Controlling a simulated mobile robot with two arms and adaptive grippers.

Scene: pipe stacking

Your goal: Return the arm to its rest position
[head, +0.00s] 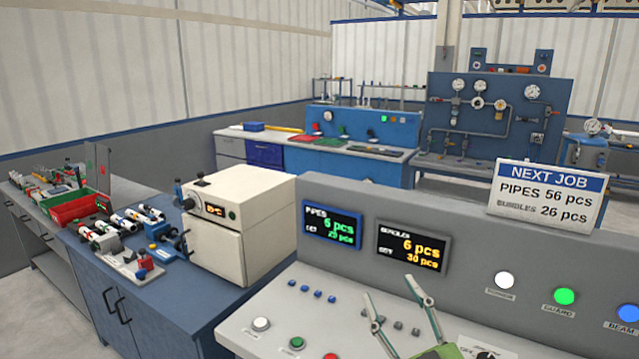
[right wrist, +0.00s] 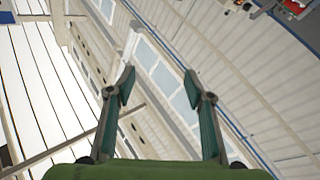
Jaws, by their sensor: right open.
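My right gripper (head: 392,303) is at the lower middle of the head view, in front of the grey control panel. Its two fingers are spread apart with nothing between them. In the right wrist view the same gripper (right wrist: 160,88) shows both fingers open and empty, with only the hall's walls and roof structure behind them. My left gripper is not in the head view.
The grey control console (head: 460,215) with displays and buttons fills the lower right, close behind my right gripper. A cream oven-like box (head: 240,225) stands on a blue bench to its left. Pipe pieces and a red bin (head: 75,208) are farther left.

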